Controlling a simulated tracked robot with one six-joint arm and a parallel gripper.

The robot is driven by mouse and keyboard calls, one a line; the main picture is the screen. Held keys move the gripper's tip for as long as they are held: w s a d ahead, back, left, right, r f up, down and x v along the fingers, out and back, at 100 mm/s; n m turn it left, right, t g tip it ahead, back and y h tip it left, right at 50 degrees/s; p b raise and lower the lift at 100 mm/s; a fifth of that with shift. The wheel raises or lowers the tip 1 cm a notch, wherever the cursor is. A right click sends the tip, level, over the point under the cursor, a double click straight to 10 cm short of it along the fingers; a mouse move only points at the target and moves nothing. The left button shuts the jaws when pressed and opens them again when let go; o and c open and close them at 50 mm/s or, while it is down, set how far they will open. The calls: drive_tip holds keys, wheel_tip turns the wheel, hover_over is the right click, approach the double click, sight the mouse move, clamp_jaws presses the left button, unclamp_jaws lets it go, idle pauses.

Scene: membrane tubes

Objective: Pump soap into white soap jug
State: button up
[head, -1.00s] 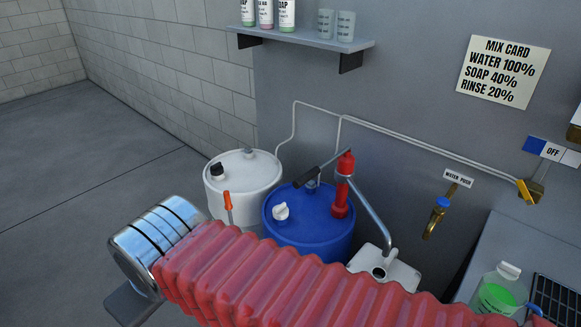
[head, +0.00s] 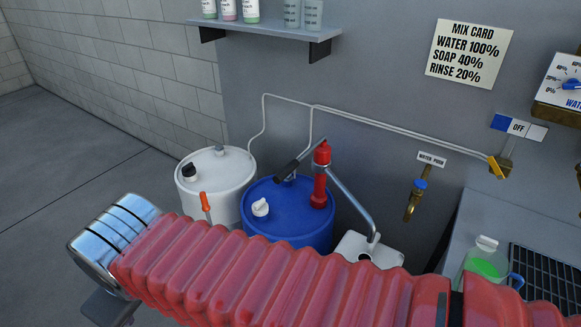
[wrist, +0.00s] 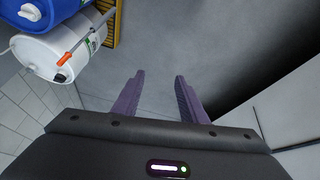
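The white soap jug (head: 362,249) stands at the right of the blue drum (head: 303,225), partly hidden behind my red arm in the head view. A red hand pump (head: 321,180) with a dark lever handle (head: 292,167) sits on the blue drum. Its bent metal spout (head: 352,203) reaches down to the jug's top. My gripper (wrist: 160,78) is open and empty in the wrist view, over bare floor. The blue drum (wrist: 42,10) and the white drum (wrist: 45,55) lie at that view's upper left. The jug cannot be made out there.
A white drum (head: 214,180) with an orange-handled tool (head: 206,205) in front stands left of the blue drum. A brass water tap (head: 414,200) is on the wall. A bottle of green liquid (head: 481,262) stands on the right counter. The floor at left is clear.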

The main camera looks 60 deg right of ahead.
drive_tip(key=s+d+f+n+g+h, duration=0.25)
drive_tip(key=d+f+g+h, duration=0.2)
drive_tip(key=d, duration=0.55)
drive_tip(key=n+g+h, duration=0.4)
drive_tip(key=n+h, duration=0.8)
drive_tip(key=n, duration=0.3)
approach(291, 166)
drive_tip(key=a, duration=0.1)
drive_tip(key=a+f, duration=0.1)
drive_tip(key=a, duration=0.1)
drive_tip(key=shift+f, duration=0.2)
drive_tip(key=shift+w+d+n+t+h, duration=0.25)
drive_tip(key=shift+w+n+t+h, duration=0.1)
drive_tip(key=shift+d+f, duration=0.1)
drive_tip(key=shift+s+d, duration=0.35)
drive_tip(key=shift+d, duration=1.9)
drive_tip(key=shift+s+d, duration=0.4)
drive_tip(key=shift+d, duration=1.8)
drive_tip(key=shift+s+d, duration=0.35)
drive_tip(key=shift+d, duration=1.9)
drive_tip(key=shift+c, duration=0.5)
